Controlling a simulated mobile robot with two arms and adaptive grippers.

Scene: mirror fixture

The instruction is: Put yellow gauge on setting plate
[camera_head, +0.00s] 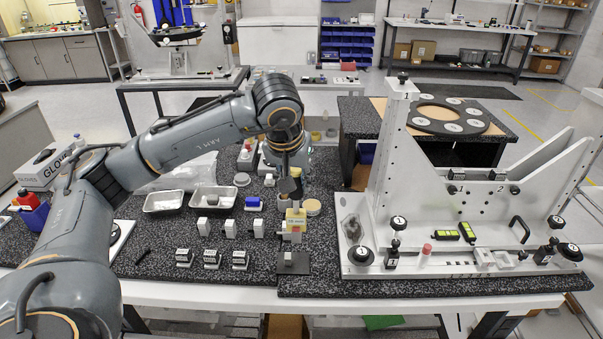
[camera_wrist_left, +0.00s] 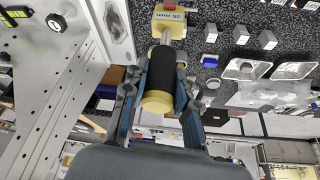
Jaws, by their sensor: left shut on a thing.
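The yellow gauge (camera_head: 295,220) has a boxy yellow body with a pale label in the head view. The left wrist view shows its yellow body (camera_wrist_left: 168,20), a metal neck and a thick black grip with a pale yellow end. My left gripper (camera_head: 290,182) is shut on the black grip, with its blue-grey fingers (camera_wrist_left: 160,88) on either side. A small dark square plate (camera_head: 297,265), likely the setting plate, lies near the bench's front edge, just below the gauge in the picture. I cannot tell whether the gauge touches anything beneath it. My right gripper is not in view.
A large white fixture (camera_head: 405,190) with black knobs stands to the right of the gauge. Several small grey-white blocks (camera_head: 230,228) stand to the left. Two metal trays (camera_head: 164,203) lie farther left. The speckled mat (camera_head: 420,288) is bare along the front right.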

